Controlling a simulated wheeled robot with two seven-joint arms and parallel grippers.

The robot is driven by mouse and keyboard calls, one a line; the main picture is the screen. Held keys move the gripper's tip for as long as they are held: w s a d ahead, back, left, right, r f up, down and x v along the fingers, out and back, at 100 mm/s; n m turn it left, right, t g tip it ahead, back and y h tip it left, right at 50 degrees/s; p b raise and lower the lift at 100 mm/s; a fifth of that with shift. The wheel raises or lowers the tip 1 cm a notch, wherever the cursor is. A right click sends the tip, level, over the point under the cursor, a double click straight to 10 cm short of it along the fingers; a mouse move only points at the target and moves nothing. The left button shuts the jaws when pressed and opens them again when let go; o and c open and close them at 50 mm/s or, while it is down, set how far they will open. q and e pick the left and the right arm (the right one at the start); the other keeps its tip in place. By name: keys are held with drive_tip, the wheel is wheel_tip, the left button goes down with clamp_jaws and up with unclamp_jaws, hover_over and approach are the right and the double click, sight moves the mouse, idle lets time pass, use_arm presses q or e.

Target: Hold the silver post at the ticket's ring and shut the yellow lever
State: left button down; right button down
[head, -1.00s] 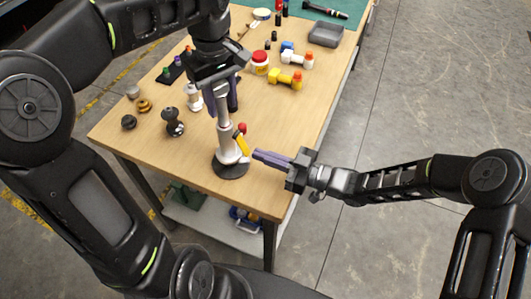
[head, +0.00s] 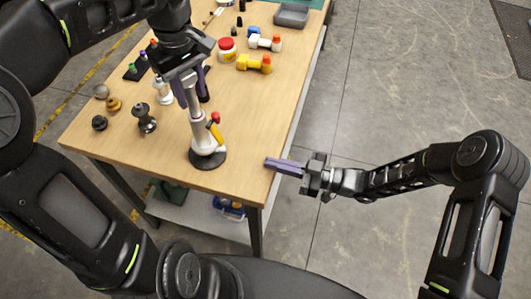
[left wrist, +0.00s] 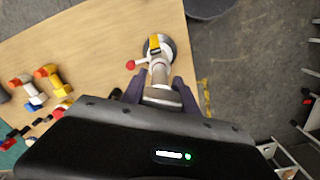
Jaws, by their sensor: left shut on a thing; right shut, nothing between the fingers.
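The silver post (head: 195,128) stands upright on a round dark base (head: 207,158) near the table's front corner. The yellow lever (head: 217,134) is on the post's right side, steep and slightly tilted, with a red knob beside its upper end. The lever also shows from above in the left wrist view (left wrist: 154,44). My left gripper (head: 192,88) is shut around the upper post, with purple fingers on both sides; the fingers also show in the left wrist view (left wrist: 159,92). My right gripper (head: 270,163) is shut and empty at the table's right edge, apart from the lever. I cannot make out the ticket's ring.
A dark turned piece (head: 145,118) and a white piece (head: 163,90) stand left of the post. Behind are a red-and-white jar (head: 227,49), a yellow part (head: 254,63) and a grey tray (head: 291,15). The tabletop right of the post is clear.

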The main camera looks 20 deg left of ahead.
idle(0.4)
use_arm(q)
drive_tip(key=c, duration=0.8)
unclamp_jaws()
drive_tip(key=shift+c, duration=0.2)
